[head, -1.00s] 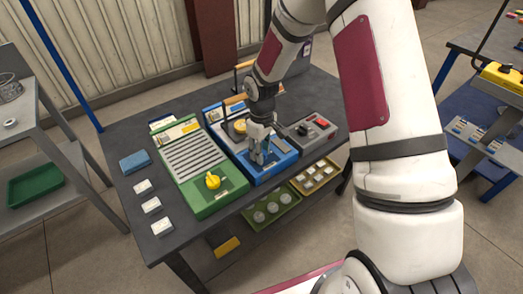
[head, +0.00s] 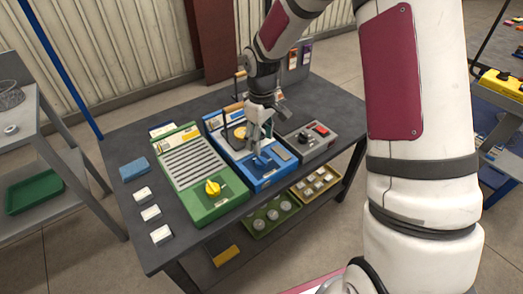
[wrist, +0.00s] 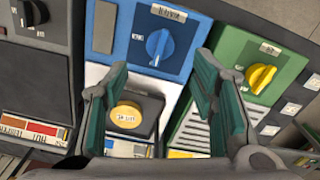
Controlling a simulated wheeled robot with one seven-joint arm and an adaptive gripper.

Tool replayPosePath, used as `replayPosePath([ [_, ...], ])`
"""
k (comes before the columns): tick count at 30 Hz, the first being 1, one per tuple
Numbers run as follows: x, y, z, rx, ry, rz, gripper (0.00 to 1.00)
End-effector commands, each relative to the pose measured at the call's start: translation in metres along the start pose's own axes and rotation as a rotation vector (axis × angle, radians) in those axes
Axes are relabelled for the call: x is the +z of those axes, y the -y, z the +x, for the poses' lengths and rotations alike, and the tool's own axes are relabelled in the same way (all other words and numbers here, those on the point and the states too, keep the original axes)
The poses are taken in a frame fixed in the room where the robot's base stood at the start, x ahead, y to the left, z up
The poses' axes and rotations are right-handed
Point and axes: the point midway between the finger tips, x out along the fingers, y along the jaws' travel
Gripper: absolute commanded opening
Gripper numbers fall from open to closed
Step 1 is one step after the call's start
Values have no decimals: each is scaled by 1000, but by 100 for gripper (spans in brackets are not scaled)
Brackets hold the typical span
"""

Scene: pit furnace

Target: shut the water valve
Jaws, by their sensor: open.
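The blue knob (head: 261,162) sits on the near end of the blue unit (head: 272,180), and I take it to be the water valve. In the wrist view the knob (wrist: 159,45) shows on a blue face under a small label too blurred to read surely. Its raised bar runs roughly along the unit's length, slightly tilted. My gripper (head: 260,141) is open and empty just above and behind the knob. In the wrist view its green-padded fingers (wrist: 162,66) stand wide apart, with the knob beyond their tips, apart from them.
The green unit with a yellow knob (head: 212,188) stands to the left. A grey box with a red button (head: 321,130) stands to the right. A round yellow-topped part (wrist: 126,115) on a dark block lies behind the knob. White blocks (head: 151,213) line the table's left side.

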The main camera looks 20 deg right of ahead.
Motion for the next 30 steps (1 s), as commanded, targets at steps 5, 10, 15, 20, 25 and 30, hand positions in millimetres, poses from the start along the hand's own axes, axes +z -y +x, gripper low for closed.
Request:
replayPosePath([
  [5, 0, 0, -24, 1, -1, 1, 52],
  [10, 0, 0, -34, 0, 0, 0, 52],
  [15, 0, 0, -34, -1, 0, 0, 52],
  [20, 0, 0, -34, -1, 0, 0, 52],
  [25, 2, 1, -38, 4, -1, 3, 52],
  [30, 19, 9, -78, 44, -11, 42, 52],
])
